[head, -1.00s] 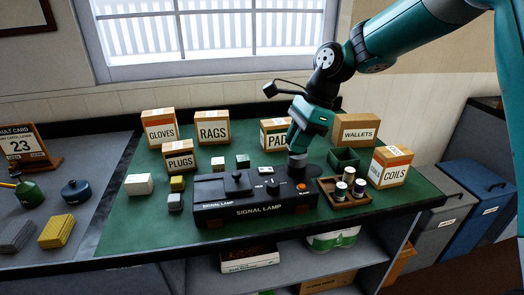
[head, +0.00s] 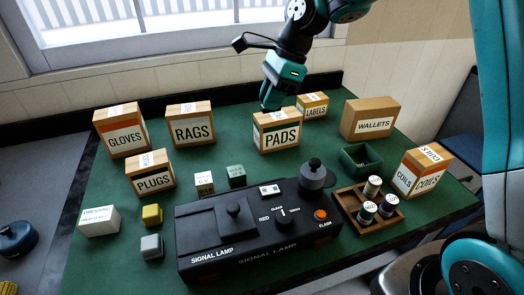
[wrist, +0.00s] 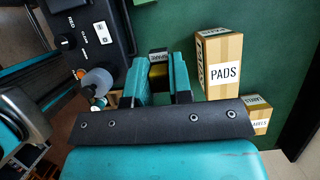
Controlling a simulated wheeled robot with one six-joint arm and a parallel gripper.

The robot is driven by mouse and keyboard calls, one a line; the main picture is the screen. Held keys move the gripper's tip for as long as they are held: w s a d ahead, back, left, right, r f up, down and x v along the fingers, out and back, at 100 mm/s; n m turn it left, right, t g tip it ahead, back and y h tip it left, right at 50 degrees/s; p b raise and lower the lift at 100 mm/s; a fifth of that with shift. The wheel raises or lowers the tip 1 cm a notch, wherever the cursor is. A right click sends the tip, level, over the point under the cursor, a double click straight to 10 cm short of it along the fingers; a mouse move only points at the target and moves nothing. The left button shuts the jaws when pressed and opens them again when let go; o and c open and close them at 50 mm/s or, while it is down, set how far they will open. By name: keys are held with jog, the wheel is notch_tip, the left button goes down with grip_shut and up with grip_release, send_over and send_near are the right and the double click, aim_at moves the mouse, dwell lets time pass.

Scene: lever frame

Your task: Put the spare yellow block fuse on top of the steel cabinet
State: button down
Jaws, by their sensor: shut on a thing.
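My gripper (head: 268,104) is above the green counter, by the PADS box, with its fingertips partly hidden in the head view. Another yellow block (head: 152,214) stands on the counter behind a grey block (head: 151,246). I cannot make out a steel cabinet in the views now.
The PADS box (head: 276,131) is close to my gripper, with the LABELS box (head: 312,105) and WALLETS box (head: 370,118) to its right. The black signal lamp unit (head: 250,232) fills the front middle.

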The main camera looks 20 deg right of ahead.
aim_at(263, 172)
notch_tip(263, 172, down, 19)
jog(key=shift+s+a+p, duration=0.1)
jog(key=shift+p, duration=0.6)
jog(key=shift+f, duration=0.1)
jog(key=c, duration=1)
grip_release()
jog(key=shift+c, duration=0.2)
